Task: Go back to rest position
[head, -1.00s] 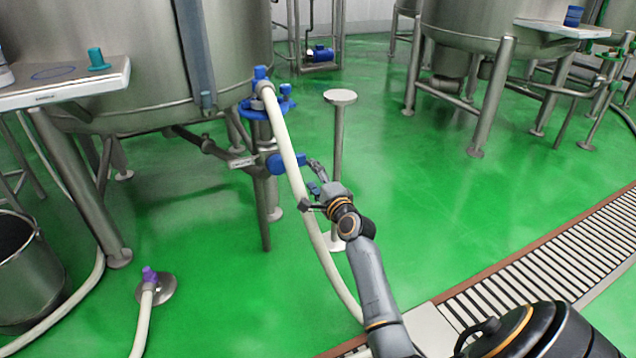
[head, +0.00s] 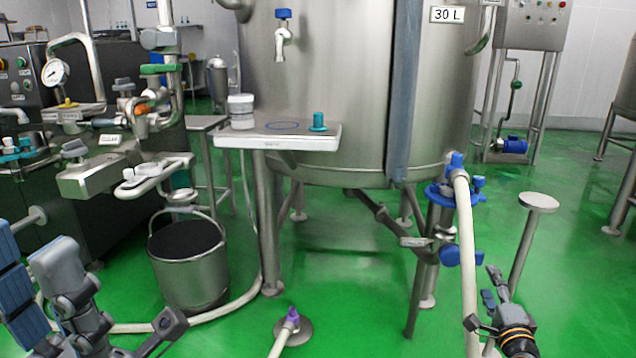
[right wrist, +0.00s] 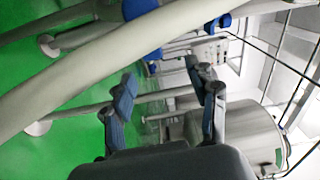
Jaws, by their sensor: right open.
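My right gripper (head: 492,303) is at the lower right of the head view, just right of the pale hose (head: 467,255). In the right wrist view my right gripper (right wrist: 168,97) has its two blue-padded fingers apart, with nothing between them. The hose (right wrist: 120,57) crosses in front of that camera. Part of my left gripper (head: 75,300) shows at the lower left of the head view, cut off by the frame edge; I cannot tell its opening.
A steel tank (head: 345,100) marked 30 L stands behind, with a blue valve handle (head: 461,256) below it. A side shelf (head: 285,142) holds white jars and a teal fitting. A bucket (head: 190,275) stands near the left arm. A round-topped post (head: 538,202) stands right of the right gripper.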

